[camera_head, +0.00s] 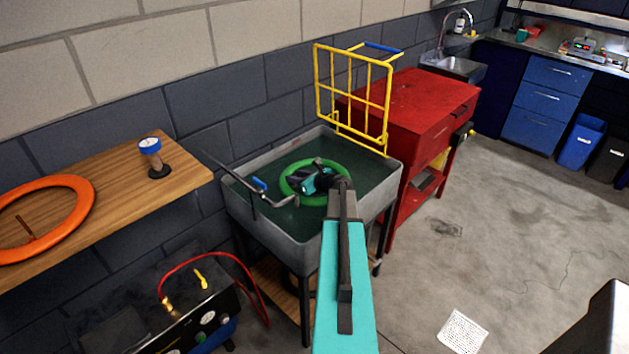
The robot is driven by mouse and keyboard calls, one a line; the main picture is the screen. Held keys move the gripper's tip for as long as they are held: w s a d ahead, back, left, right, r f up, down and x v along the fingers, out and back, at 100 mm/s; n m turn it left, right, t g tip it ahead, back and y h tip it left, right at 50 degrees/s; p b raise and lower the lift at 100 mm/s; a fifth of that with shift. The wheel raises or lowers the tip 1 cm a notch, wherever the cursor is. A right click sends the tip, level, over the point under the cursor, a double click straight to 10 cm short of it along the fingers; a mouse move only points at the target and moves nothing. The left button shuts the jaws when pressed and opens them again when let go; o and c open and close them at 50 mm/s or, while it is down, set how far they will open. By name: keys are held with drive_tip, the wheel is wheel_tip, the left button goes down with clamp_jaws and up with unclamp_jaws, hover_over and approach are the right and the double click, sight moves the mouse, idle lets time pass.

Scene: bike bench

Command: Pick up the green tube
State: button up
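The green tube (287,184) is a ring in the grey basin (296,237), which holds dark, water-like liquid. My arm reaches in from the bottom of the view. My gripper (307,183) is over the ring, within its outline as seen from here. The gripper and wrist hide part of the ring's right and near side. I cannot tell whether the fingers touch the tube, or whether they are open or shut.
A metal lever (253,187) with a blue part crosses the basin's left side. A yellow rack (318,85) stands behind the basin, and a red cabinet (415,95) stands to its right. An orange ring (75,215) and a gauge (150,146) are on the wooden shelf (115,200). The right floor is mostly clear.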

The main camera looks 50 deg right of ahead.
drive_tip(key=shift+w+f, duration=0.1)
drive_tip(key=shift+w, duration=0.15)
idle(0.4)
clamp_jaws()
